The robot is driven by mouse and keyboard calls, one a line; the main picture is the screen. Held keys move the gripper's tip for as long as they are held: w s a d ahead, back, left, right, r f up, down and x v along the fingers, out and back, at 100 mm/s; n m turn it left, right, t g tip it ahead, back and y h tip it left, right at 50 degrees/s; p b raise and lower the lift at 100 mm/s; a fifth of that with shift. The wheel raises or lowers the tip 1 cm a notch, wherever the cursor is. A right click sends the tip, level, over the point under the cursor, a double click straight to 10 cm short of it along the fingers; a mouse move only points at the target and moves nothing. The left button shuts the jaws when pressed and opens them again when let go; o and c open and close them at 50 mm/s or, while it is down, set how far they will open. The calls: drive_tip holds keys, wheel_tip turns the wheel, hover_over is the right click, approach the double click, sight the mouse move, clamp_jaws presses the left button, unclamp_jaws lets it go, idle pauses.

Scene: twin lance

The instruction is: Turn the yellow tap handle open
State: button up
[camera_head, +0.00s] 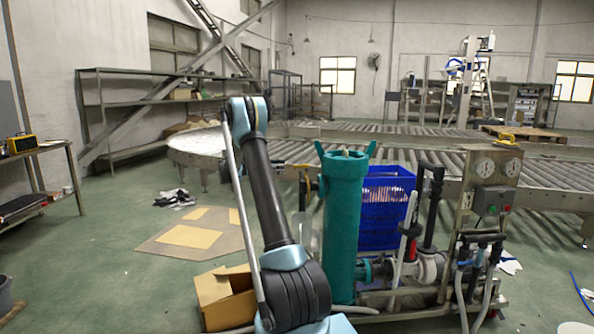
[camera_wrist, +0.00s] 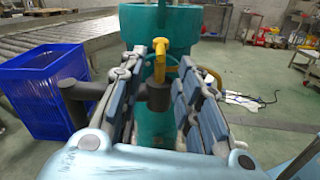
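The yellow tap handle (camera_wrist: 160,50) shows in the wrist view, upright in front of the teal cylinder (camera_wrist: 125,20). A grey valve body (camera_wrist: 159,92) sits below it. My gripper (camera_wrist: 168,75) is open, with one finger pad on each side of the handle and valve. I see gaps between the pads and the yellow part, and no grip on it. In the head view, my gripper (camera_head: 304,180) is at the left side of the teal cylinder (camera_head: 344,220), partly hidden by my arm. The handle cannot be made out clearly there.
A blue crate (camera_head: 388,205) stands behind the cylinder; it also shows in the wrist view (camera_wrist: 40,85). Pipes and a gauge panel (camera_head: 492,170) are at the right. A cardboard box (camera_head: 222,300) lies at the cylinder's left. Roller conveyors (camera_head: 420,150) run behind.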

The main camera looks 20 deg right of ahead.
sight(304, 166)
drive_tip(key=x, duration=0.9)
drive_tip(key=shift+d, duration=0.15)
drive_tip(key=shift+c, duration=0.5)
